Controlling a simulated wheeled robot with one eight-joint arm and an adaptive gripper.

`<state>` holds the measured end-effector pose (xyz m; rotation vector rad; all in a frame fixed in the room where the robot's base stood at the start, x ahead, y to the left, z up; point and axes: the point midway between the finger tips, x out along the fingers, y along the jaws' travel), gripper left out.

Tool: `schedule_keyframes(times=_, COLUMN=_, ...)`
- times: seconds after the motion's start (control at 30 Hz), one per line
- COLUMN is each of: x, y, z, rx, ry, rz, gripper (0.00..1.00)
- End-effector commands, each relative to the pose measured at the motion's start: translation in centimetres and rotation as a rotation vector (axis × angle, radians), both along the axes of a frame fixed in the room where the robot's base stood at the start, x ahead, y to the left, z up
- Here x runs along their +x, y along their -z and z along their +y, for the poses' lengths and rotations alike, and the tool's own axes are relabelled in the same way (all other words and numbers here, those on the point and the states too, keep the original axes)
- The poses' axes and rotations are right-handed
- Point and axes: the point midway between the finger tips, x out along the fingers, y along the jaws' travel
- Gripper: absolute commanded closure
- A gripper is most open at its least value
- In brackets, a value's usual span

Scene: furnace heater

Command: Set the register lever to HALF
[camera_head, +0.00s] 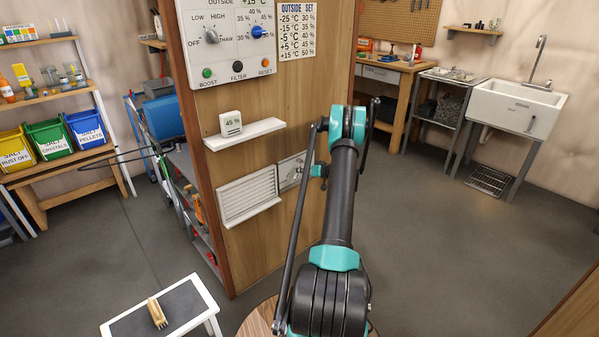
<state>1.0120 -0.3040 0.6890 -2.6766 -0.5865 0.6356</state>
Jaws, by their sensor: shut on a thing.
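The register (248,195) is a white louvred grille low on the wooden panel. Just right of it is a small pale plate (289,172), where the register lever appears to be. My arm reaches up from the bottom centre and bends over toward this plate. My gripper (305,170) is at the plate's right side, small and partly hidden behind my arm link. It is shut on what looks like the register lever. The lever's position and any HALF mark are too small and too covered to read.
Above the register, a white shelf (244,134) holds a small meter (231,124) reading 45 %. A control box (233,40) with knobs and a settings chart (296,30) are higher up. A white stool (116,328) with a brush (157,313) stands at lower left. Floor at right is clear.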

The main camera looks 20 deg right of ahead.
Motion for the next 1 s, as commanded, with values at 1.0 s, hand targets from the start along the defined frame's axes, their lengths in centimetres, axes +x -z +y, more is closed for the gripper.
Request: schedule_keyframes(times=1.0, x=0.5, y=0.3, z=-1.6, rx=-0.387, ry=0.001, rz=-0.140, gripper=1.00)
